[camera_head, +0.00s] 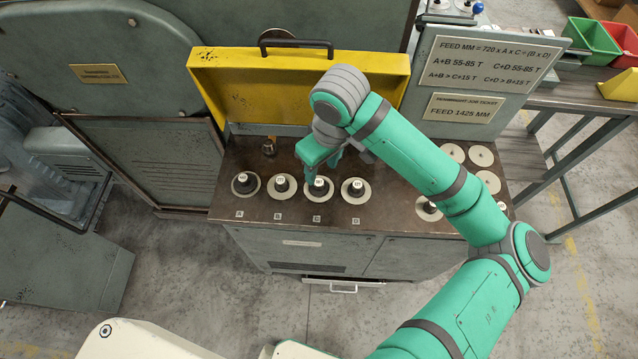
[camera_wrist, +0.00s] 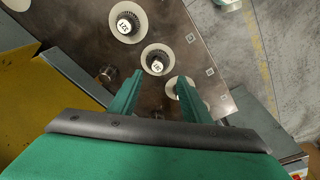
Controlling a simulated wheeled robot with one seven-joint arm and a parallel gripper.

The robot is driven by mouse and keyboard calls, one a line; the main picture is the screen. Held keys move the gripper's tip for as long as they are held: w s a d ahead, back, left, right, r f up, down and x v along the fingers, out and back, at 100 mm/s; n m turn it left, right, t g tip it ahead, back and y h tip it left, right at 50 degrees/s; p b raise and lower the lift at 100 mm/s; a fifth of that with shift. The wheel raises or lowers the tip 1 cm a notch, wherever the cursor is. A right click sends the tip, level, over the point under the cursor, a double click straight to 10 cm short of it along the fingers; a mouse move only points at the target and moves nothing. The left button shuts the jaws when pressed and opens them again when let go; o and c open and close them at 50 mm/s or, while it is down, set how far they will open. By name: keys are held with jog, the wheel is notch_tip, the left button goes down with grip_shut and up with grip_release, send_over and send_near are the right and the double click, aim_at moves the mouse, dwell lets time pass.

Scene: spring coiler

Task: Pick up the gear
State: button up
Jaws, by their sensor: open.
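In the wrist view, one gear (camera_wrist: 157,62) shows just ahead between the open fingers (camera_wrist: 160,77). Another gear (camera_wrist: 127,23) stands farther off, and a third is partly hidden behind the right finger. I cannot tell the gripper's height above them.
Another gear (camera_head: 430,207) sits at the bench's right, partly behind my arm, near several pale discs (camera_head: 482,156). A small metal post (camera_head: 269,147) stands behind the row. A raised yellow cover (camera_head: 300,82) and a sign panel (camera_head: 487,75) border the back.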

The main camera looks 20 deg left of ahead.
aim_at(319, 182)
jog(key=f, duration=0.5)
jog(key=w+a+f, duration=0.1)
jog(key=f, duration=0.2)
grip_shut()
